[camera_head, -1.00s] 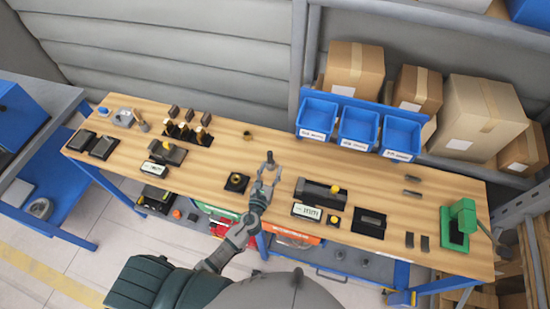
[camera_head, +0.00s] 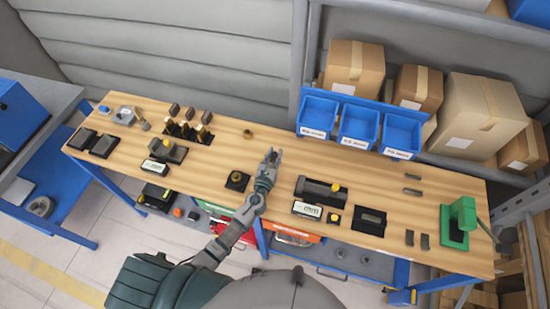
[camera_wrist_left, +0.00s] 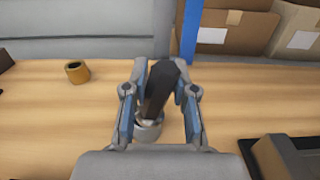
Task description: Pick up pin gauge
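The pin gauge (camera_wrist_left: 160,92), a dark leaning cylinder with a grey metal round base, is between the fingers of my left gripper (camera_wrist_left: 160,72) in the left wrist view. Near the fingertips its dark part spans most of the gap; lower down there is space between its grey base and the blue pads. I cannot tell if the fingers press on it or if it still stands on the table. In the head view my left gripper (camera_head: 271,156) is over the middle of the bench and largely covers the gauge. My right gripper is not in view.
A brass ring (camera_head: 248,133) lies just left of the gripper; a black square block with a brass knob (camera_head: 237,180) is nearer. Right stand a dark fixture (camera_head: 320,190), a display box (camera_head: 307,211) and a green press (camera_head: 460,222). Blue bins (camera_head: 358,127) line the back.

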